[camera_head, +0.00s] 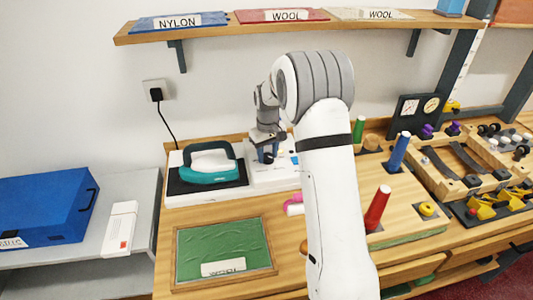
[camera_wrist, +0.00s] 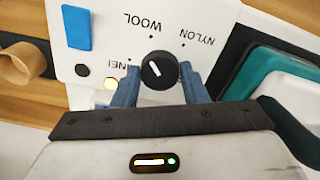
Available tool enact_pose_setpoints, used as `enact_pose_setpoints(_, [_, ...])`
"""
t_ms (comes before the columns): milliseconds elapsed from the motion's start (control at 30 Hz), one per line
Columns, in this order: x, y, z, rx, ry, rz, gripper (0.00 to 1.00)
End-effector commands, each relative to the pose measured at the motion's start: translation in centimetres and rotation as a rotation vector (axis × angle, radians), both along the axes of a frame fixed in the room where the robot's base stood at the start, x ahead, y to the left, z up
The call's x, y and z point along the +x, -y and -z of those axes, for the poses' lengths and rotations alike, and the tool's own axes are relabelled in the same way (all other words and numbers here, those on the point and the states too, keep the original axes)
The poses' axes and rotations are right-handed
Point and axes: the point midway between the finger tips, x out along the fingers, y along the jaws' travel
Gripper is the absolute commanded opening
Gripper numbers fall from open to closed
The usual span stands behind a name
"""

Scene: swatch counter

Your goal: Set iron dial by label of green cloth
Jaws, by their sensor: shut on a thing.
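The green cloth (camera_head: 215,243) lies in a wooden frame on the counter. Its white label (camera_head: 223,267) is too blurred to read surely. The teal iron (camera_head: 210,163) rests on its dark pad, left of the white dial panel (camera_head: 290,177). My gripper (camera_head: 268,155) is at that panel, hiding the dial in the head view. In the wrist view, the black dial (camera_wrist: 160,70) sits between my blue fingers, which are shut on it. Its white mark slants toward the upper left. Around it are WOOL, NYLON and a partly hidden label ending "NEN".
Right of my arm stand a blue roll (camera_head: 399,150) and a red roll (camera_head: 377,208). A shelf (camera_head: 270,30) above holds swatches labelled NYLON and WOOL.

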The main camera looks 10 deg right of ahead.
Motion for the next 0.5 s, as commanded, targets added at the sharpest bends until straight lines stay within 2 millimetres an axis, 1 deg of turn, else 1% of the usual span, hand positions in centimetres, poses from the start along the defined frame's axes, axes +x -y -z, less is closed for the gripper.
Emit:
enact_pose_setpoints(200, [0.02,-0.01,0.07,0.0,0.001,0.149,0.17])
enact_pose_setpoints(300, [0.01,-0.01,0.0,0.0,0.0,0.197,0.17])
enact_pose_setpoints(500, [0.01,-0.03,-0.07,-0.001,0.0,0.212,0.17])
